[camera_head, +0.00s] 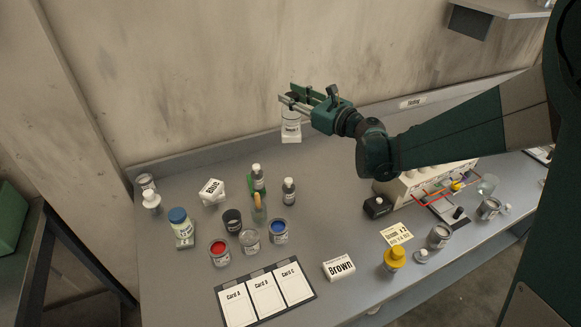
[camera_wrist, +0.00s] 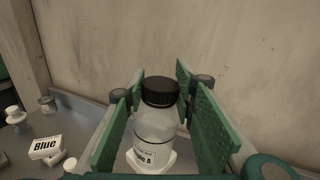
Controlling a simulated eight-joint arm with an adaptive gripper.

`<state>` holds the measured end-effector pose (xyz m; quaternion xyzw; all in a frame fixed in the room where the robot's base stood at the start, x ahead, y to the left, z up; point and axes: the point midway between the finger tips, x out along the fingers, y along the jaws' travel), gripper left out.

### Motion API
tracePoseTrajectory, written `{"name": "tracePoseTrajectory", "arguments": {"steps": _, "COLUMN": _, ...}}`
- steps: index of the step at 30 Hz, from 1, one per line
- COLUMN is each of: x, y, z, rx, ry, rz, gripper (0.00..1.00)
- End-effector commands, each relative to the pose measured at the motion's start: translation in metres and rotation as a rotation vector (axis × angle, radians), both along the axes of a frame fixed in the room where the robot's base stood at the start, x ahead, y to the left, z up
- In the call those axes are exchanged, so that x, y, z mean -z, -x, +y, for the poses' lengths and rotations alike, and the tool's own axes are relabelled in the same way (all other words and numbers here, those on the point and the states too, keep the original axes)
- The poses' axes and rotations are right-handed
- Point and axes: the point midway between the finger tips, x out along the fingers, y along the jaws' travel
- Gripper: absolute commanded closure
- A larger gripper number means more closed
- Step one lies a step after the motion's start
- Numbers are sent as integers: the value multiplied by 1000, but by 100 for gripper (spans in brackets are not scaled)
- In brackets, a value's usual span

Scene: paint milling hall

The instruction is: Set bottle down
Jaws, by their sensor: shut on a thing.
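The bottle (camera_head: 291,126) is pale and see-through, with a white label, and hangs upright in the air above the back of the bench (camera_head: 325,160). In the wrist view the bottle (camera_wrist: 157,125) shows a black cap and a label ending in "A"; a white piece shows at its base. My gripper (camera_head: 291,99) is shut on the bottle near its top. In the wrist view its green pads (camera_wrist: 158,108) stand on both sides of the bottle. The bottle's underside is hidden.
Several small bottles and jars stand below, including a red paint jar (camera_head: 219,252), a blue one (camera_head: 278,230) and a yellow-topped bottle (camera_head: 394,260). Three cards (camera_head: 265,295) lie at the front. A white rack (camera_head: 425,180) stands right.

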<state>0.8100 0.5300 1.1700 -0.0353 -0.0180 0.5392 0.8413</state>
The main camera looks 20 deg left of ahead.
Motion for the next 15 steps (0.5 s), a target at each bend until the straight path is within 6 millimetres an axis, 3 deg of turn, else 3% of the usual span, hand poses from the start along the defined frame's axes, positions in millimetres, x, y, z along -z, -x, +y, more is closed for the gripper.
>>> {"name": "tracePoseTrajectory", "arguments": {"steps": 3, "x": 5, "y": -11, "z": 9, "rx": 25, "ry": 2, "rz": -5, "gripper": 94}}
{"name": "tracePoseTrajectory", "arguments": {"steps": 15, "x": 45, "y": -10, "z": 8, "rx": 22, "ry": 2, "rz": -4, "gripper": 94}}
